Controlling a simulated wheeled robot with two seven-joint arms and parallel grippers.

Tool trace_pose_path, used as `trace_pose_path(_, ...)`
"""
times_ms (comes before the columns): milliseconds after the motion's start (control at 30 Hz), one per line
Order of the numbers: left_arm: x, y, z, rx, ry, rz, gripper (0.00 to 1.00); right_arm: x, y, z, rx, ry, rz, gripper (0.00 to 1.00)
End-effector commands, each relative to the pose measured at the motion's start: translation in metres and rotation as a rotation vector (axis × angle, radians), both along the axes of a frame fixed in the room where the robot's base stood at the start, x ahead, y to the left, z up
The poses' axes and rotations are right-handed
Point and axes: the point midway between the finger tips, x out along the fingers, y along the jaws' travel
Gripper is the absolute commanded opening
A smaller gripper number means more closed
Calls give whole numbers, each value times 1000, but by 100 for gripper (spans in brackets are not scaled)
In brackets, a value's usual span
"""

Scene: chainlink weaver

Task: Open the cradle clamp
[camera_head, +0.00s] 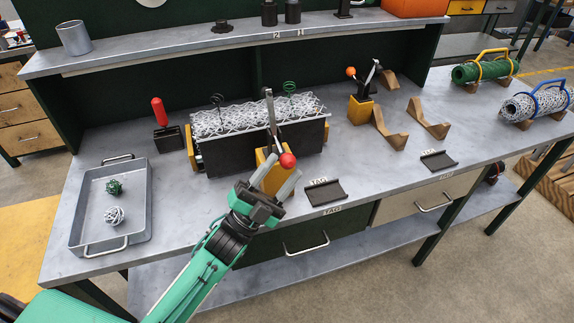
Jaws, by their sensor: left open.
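The cradle (235,155) is a long dark block with yellow end pieces, and it stands in the middle of the bench with silver wire mesh (225,121) lying along its top. At its front is the cradle clamp, with a yellow base (262,155), an upright grey metal lever (271,108) and a red ball knob (288,160) low at the front. My left gripper (281,168) is open, with its two grey fingers pointing up at the knob. The knob appears between or just beyond the fingertips; I cannot tell whether they touch. My right gripper is not in view.
A grey tray (76,215) with a green and a white wire ball stands at left. A red-handled tool (160,113) stands behind it. An orange-knobbed clamp (360,108) and wooden cradles (389,130) are at right. Small dark tag holders (325,193) line the front edge.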

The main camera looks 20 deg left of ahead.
Motion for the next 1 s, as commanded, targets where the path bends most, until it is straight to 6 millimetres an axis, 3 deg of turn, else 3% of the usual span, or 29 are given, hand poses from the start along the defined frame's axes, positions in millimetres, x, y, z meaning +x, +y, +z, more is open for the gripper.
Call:
trace_pose_path(100,-11,9,-16,2,4,1,48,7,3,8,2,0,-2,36)
trace_pose_path(300,-23,18,-29,1,3,0,48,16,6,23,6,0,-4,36)
trace_pose_path(1000,-26,20,-31,1,1,0,48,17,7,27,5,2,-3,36)
